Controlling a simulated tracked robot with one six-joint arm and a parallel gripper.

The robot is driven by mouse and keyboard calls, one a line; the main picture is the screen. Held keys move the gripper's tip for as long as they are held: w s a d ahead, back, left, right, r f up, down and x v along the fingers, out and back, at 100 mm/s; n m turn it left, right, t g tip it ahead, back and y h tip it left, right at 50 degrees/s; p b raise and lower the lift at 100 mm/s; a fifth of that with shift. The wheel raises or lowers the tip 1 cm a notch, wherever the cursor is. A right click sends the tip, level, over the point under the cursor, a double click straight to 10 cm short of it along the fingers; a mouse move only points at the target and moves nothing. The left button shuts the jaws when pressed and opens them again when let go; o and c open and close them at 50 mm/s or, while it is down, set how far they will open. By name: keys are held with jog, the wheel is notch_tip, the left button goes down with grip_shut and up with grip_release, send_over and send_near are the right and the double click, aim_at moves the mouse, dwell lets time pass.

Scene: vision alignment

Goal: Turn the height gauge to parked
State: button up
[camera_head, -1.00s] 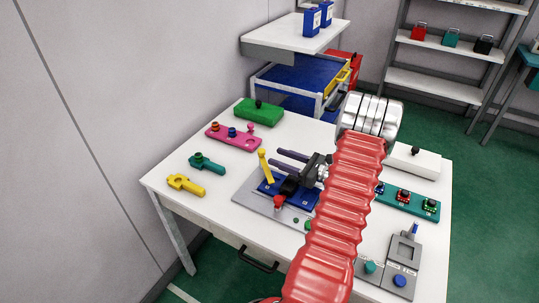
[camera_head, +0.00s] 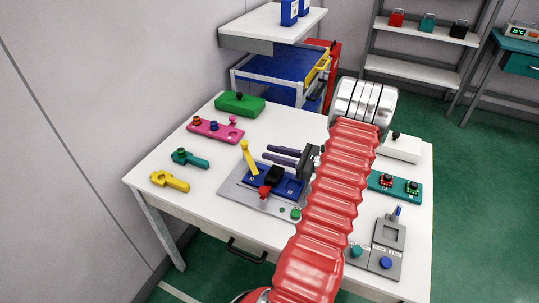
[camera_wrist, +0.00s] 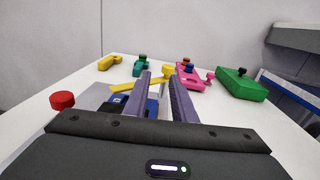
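A yellow lever with a round knob (camera_head: 248,157), which I take for the height gauge, stands tilted on a blue plate (camera_head: 292,187) on a grey base (camera_head: 233,187). In the wrist view the yellow lever (camera_wrist: 138,84) lies beyond my fingers, its knob to the right. My gripper (camera_head: 267,154) is open, its two purple fingers apart and pointing left toward the lever. In the wrist view nothing shows held between the fingers (camera_wrist: 159,80). Whether a finger touches the lever is unclear. A black block (camera_head: 275,175) and a red knob (camera_head: 264,192) sit beside the lever.
On the white table (camera_head: 215,205) lie a yellow part (camera_head: 170,181), a teal part (camera_head: 189,158), a pink plate (camera_head: 214,131) and a green block (camera_head: 240,105). My red arm hides the table's middle right. A grey device (camera_head: 388,248) and teal plate (camera_head: 385,184) lie right.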

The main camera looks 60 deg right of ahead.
jog(key=w+a+r+n+g+y, duration=0.1)
jog(key=w+a+r+n, duration=0.1)
jog(key=a, duration=0.2)
jog(key=w+a+r+n+g+y, duration=0.2)
jog(key=a, duration=0.3)
jog(key=w+a+r+n+g+y, duration=0.1)
jog(key=w+a+r+n+g, duration=0.1)
jog(key=a, duration=0.3)
jog(key=shift+w+n+y, duration=0.3)
jog(key=shift+w+n, duration=0.05)
jog(key=shift+n, duration=0.25)
grip_shut()
jog(key=a+r+n+g, duration=0.4)
jog(key=a+n+g, duration=0.25)
jog(key=a, duration=0.75)
jog(key=s+a+r+n+h, duration=0.4)
jog(key=s+a+n, duration=0.2)
jog(key=a+n, duration=0.3)
jog(key=s+a+r+n+h, duration=0.4)
jog(key=s+a+n, duration=0.2)
jog(key=a+n, duration=0.3)
jog(key=shift+s+r+n+h, duration=0.2)
jog(key=shift+r+n+h, duration=0.15)
jog(key=shift+n, duration=0.3)
